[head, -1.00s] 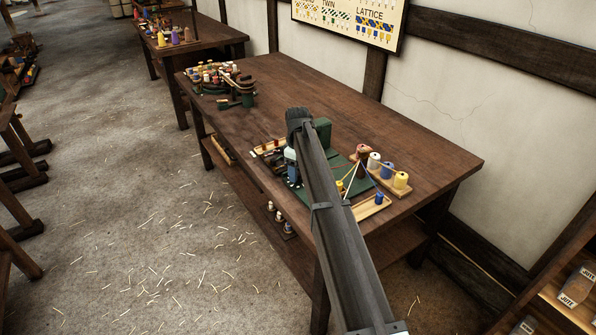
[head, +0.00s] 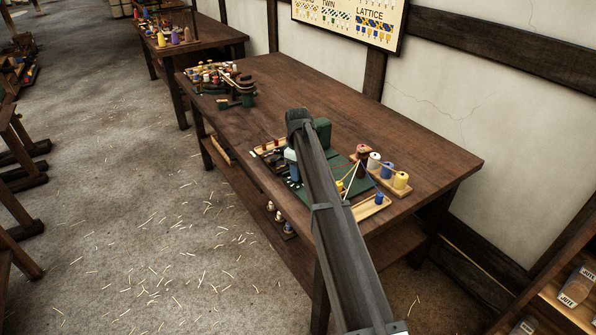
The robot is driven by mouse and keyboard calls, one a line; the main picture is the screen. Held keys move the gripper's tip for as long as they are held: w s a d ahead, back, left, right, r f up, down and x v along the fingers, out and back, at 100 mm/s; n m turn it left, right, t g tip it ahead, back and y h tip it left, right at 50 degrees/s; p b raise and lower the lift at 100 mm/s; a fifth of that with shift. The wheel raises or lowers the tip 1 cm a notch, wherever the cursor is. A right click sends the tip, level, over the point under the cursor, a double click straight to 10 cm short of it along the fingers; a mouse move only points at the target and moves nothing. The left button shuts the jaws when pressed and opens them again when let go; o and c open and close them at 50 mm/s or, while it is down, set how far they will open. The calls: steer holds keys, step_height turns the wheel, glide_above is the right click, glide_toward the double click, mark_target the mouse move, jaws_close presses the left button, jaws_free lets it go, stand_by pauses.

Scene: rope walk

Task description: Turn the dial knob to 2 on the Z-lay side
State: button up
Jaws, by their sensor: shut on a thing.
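A green machine (head: 322,131) stands on the near right part of the wooden bench, with a green base plate (head: 338,161). My arm crosses in front of it and hides much of it. My gripper (head: 292,175) points down at the machine's left side, just left of my arm, and its small pale hand part shows there. It is shut at the machine, where the dial knob would be. The knob, its numbers, the Z-lay marking and the fingertips are too small or hidden to make out.
White, blue and yellow spools (head: 387,170) stand on a wooden strip right of the machine, with strands running from them. A small tray (head: 268,147) lies left of my gripper. The bench middle (head: 275,95) is clear.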

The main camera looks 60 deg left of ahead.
steer(key=shift+m, duration=0.3)
steer(key=m, duration=0.7)
steer(key=shift+s, duration=0.1)
steer(key=m, duration=0.4)
steer(key=shift+m, duration=2.2)
steer(key=o, duration=1)
steer(key=shift+o, duration=0.2)
